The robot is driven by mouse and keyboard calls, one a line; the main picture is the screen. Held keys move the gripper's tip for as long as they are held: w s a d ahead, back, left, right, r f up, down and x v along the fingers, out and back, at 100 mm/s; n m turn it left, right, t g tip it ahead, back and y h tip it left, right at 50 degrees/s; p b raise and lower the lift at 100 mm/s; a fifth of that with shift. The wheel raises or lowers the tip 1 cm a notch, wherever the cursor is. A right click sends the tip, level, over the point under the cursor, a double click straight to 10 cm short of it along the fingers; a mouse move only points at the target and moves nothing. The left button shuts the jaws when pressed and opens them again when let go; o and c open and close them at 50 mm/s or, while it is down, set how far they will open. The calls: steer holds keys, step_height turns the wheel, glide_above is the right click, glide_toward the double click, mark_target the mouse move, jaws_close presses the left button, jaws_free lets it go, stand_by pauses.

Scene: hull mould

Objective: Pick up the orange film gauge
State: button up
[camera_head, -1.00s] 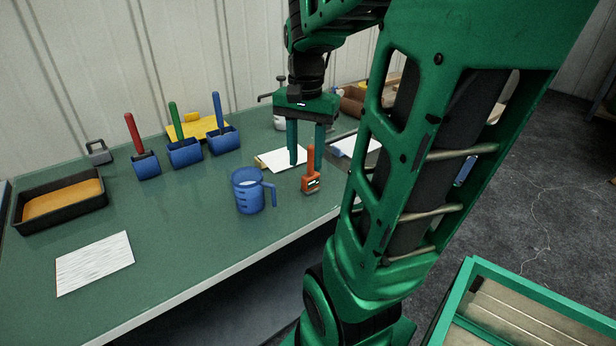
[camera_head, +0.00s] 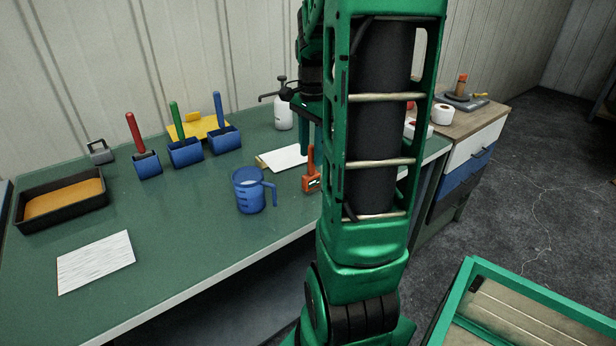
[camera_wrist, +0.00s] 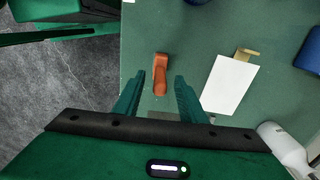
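The orange film gauge (camera_head: 311,175) stands on the green bench near its front edge, just right of the blue jug (camera_head: 250,190). My arm partly covers its right side in the head view. In the wrist view the gauge (camera_wrist: 160,74) shows between the two green fingers of my gripper (camera_wrist: 159,77), with a gap on each side. The fingers are spread and hold nothing. I cannot tell how far above the gauge the fingertips are. In the head view most of my gripper is behind my arm.
A white sheet (camera_wrist: 230,84) lies beside the gauge on the bench. A white spray bottle (camera_head: 283,115) stands behind. Blue pots with coloured handles (camera_head: 185,152) and a black tray (camera_head: 25,215) are further left. A drawer cabinet (camera_head: 470,160) stands to the right.

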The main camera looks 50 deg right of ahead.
mark_target(311, 163)
steer(key=shift+f, duration=2.25)
jaws_close()
steer(key=shift+w+r, duration=0.1)
steer(key=shift+r, duration=0.05)
